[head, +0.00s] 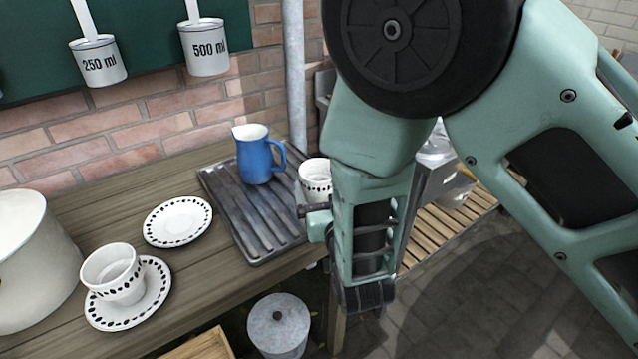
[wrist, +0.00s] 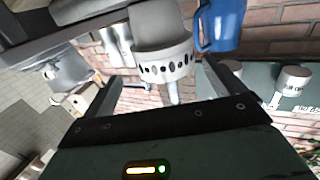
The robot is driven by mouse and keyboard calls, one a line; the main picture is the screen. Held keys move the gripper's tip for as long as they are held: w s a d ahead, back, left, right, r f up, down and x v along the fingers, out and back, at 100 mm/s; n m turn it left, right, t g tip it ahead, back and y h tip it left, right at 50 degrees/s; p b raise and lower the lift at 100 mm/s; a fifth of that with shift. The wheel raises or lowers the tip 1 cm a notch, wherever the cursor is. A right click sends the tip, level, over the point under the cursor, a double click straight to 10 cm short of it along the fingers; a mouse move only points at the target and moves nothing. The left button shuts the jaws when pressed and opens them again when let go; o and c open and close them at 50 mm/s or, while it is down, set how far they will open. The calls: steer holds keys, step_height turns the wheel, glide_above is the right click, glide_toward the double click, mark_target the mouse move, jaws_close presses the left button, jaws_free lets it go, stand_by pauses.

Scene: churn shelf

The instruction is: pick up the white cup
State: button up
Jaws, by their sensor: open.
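A white cup with a band of black dots (head: 315,178) stands upright at the right end of the dark ribbed tray, partly hidden by my arm in the head view. In the wrist view, where the scene appears upside down, the cup (wrist: 162,45) is large and lies ahead, between the lines of the two fingers. My gripper (wrist: 167,78) is open and empty, with a finger on either side of the cup's dotted rim. I cannot tell how far the fingertips reach along the cup. A second dotted white cup (head: 115,272) stands on a saucer (head: 130,312) at the left.
A blue jug (head: 256,158) stands on the ribbed tray (head: 232,207) close to the cup; it also shows in the wrist view (wrist: 222,22). An empty saucer (head: 177,221) and a large cream pot (head: 30,262) are further left. A brick wall (head: 110,130) rises behind.

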mark_target(315, 163)
steer(key=shift+w+a+p, duration=0.2)
steer(key=shift+w+a, duration=0.1)
steer(key=shift+w, duration=0.55)
steer(key=shift+w+a+p, duration=0.25)
steer(key=shift+w+a, duration=0.05)
steer(key=shift+w, duration=0.6)
steer(key=shift+w+a+p, duration=0.2)
steer(key=shift+w+a, duration=0.1)
steer(key=shift+w, duration=0.55)
steer(key=shift+c, duration=0.2)
steer(key=c, duration=1.1)
steer(key=shift+o, duration=0.2)
